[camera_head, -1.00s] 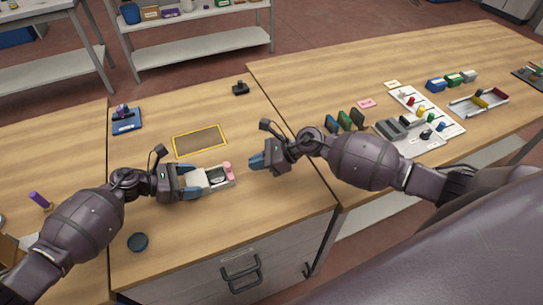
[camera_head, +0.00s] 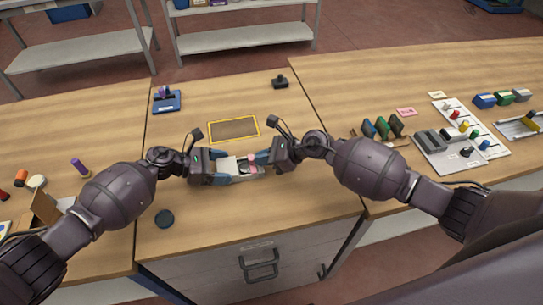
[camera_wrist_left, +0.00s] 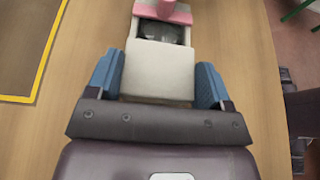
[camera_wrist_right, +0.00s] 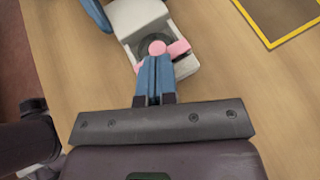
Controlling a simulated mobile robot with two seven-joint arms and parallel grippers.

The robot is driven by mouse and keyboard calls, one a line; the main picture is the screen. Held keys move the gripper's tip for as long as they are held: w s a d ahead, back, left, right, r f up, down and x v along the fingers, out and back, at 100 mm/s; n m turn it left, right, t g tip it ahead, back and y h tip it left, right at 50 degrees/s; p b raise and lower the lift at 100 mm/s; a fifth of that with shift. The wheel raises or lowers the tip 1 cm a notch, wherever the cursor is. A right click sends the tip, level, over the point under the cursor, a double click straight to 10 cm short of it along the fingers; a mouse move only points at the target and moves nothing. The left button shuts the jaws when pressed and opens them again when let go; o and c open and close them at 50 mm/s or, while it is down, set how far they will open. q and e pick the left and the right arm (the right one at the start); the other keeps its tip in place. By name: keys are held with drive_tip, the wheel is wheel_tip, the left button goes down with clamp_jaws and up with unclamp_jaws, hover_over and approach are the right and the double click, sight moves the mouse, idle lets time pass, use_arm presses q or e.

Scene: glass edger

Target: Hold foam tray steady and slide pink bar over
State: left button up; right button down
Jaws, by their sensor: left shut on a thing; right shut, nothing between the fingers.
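The white foam tray (camera_wrist_left: 159,74) lies on the wooden table, with a dark round recess partly visible in it. It also shows in the right wrist view (camera_wrist_right: 138,18) and between the grippers in the head view. My left gripper (camera_wrist_left: 161,80) is shut on the tray, one blue finger on each side. The pink bar (camera_wrist_right: 178,49) lies across the tray's end, with a round pink knob (camera_wrist_right: 157,47) on it; the bar also shows in the left wrist view (camera_wrist_left: 178,14). My right gripper (camera_wrist_right: 154,62) is shut and empty, its fingertips right at the pink knob; contact is unclear.
Colored holders (camera_head: 382,127) and a white board with several knobs (camera_head: 462,140) are at right.

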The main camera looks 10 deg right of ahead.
drive_tip(key=shift+a, duration=0.95)
drive_tip(key=d, duration=0.1)
drive_tip(key=s+d, duration=0.1)
drive_tip(key=d, duration=0.2)
drive_tip(key=shift+s, duration=0.35)
drive_tip(key=v, duration=1)
use_arm(q)
drive_tip(key=o, duration=0.9)
